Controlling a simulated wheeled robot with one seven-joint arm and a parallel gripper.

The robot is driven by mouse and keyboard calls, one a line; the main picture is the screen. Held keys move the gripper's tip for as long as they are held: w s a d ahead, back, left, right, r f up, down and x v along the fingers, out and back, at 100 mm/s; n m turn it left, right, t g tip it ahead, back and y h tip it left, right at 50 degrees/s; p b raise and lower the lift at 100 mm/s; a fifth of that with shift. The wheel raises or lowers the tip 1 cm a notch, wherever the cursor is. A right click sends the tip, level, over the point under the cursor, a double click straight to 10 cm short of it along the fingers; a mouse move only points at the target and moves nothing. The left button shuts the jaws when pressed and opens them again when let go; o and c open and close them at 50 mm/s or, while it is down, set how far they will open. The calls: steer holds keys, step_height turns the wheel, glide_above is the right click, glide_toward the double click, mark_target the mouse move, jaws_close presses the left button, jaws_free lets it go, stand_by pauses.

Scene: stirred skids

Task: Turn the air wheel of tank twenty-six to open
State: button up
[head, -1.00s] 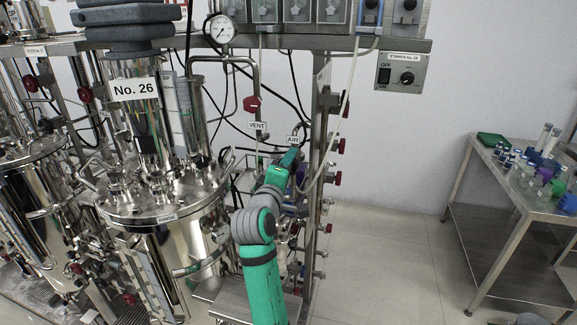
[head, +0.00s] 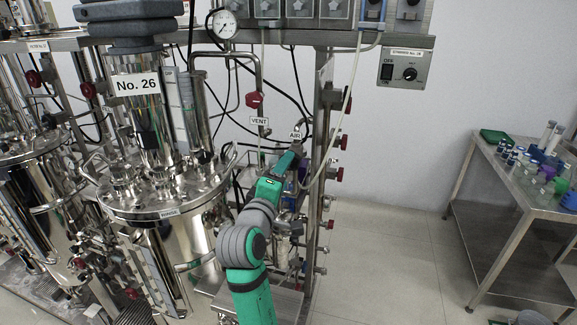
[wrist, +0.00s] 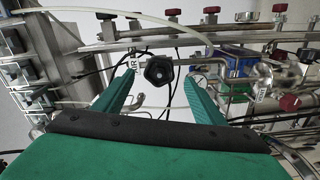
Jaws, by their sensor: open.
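Tank twenty-six is the steel vessel with the "No. 26" sign (head: 136,86) in the head view. The air label (head: 295,135) hangs on the piping to its right. In the wrist view the air wheel, a dark lobed knob (wrist: 159,71), shows next to its label (wrist: 134,62). My gripper (wrist: 158,84) is open, with its two green fingers on either side of the knob in the picture. I cannot tell how far the knob lies beyond the fingertips. In the head view my arm hides the wheel and fingertips.
A red vent wheel (head: 254,100) sits above the vent label. A steel post with several red knobs (head: 338,142) stands right of my gripper. A pale hose (wrist: 150,18) crosses the wrist view. A steel table (head: 520,180) stands far right, with clear floor before it.

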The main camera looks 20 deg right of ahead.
steer(key=v, duration=0.4)
